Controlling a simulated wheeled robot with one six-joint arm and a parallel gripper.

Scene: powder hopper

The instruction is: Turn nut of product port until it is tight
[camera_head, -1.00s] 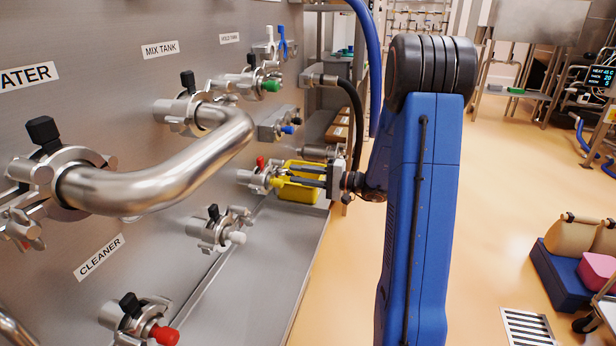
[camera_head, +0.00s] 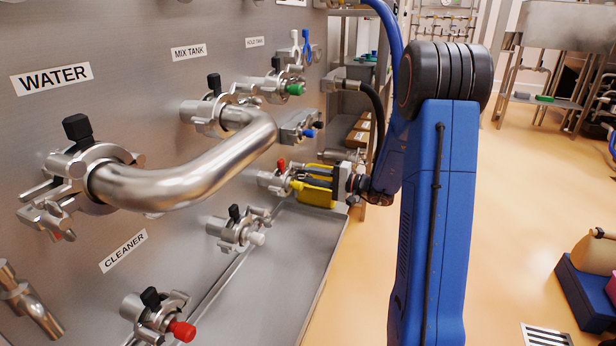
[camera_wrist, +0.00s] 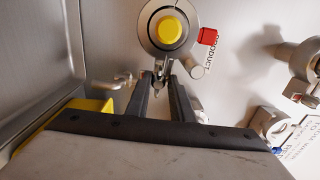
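The product port (camera_wrist: 168,30) is a round steel clamp fitting with a yellow cap, a red knob and a PRODUCT label beside it. In the head view the port (camera_head: 274,180) sits low on the panel. Its nut (camera_wrist: 160,74) is a small piece below the clamp ring. My gripper (camera_wrist: 161,80) reaches up to it from below in the wrist view. The two dark fingers stand apart, with the nut between their tips. A slim gap seems to show; firm contact is not visible. The gripper (camera_head: 295,174) points left at the port in the head view.
A bent steel pipe (camera_head: 190,180) juts from the panel. A steel ledge (camera_head: 285,265) runs below.

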